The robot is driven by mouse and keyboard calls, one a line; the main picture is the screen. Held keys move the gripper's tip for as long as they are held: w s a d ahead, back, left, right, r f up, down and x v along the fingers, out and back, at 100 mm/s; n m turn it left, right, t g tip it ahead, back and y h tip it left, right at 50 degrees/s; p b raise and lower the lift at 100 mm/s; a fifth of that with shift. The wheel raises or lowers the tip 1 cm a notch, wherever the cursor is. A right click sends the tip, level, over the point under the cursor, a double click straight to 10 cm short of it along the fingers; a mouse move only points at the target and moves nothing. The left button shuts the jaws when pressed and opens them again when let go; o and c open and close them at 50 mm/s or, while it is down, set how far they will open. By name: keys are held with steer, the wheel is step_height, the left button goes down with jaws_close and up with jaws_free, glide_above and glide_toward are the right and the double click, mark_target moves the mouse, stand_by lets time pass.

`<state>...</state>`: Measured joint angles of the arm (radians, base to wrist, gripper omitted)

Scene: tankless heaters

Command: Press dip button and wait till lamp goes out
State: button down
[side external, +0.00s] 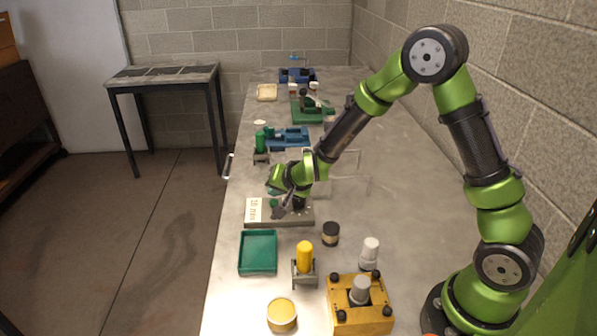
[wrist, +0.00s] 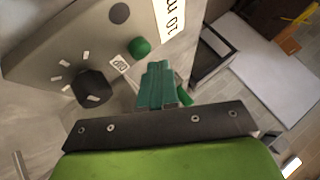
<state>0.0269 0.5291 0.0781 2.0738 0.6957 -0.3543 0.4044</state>
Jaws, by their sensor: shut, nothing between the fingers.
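A low grey control box (side external: 292,221) with a white label stands on the bench under my gripper. In the wrist view its slanted face (wrist: 45,55) carries a green round button (wrist: 138,47), beside a small white tag (wrist: 120,64) that looks like it reads dip. A black knob (wrist: 92,88) with white tick marks around it sits lower on the face. A dark grey disc (wrist: 120,13), perhaps the lamp, shows no glow. My gripper (wrist: 157,72) has its teal fingers together and empty, close to the button; in the picture a gap shows between them.
A green tray (side external: 258,252), a yellow-topped holder (side external: 304,258), a dark jar (side external: 331,234) and a yellow box (side external: 360,305) stand nearer the camera. Blue and green fixtures stand farther back. The bench's right part (side external: 405,215) is clear.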

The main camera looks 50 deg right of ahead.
steer(key=shift+f, duration=0.1)
steer(key=shift+f, duration=0.35)
steer(key=shift+f, duration=0.45)
stand_by(0.9)
steer(key=shift+r, duration=0.9)
steer(key=shift+r, duration=0.1)
steer(key=shift+r, duration=2.4)
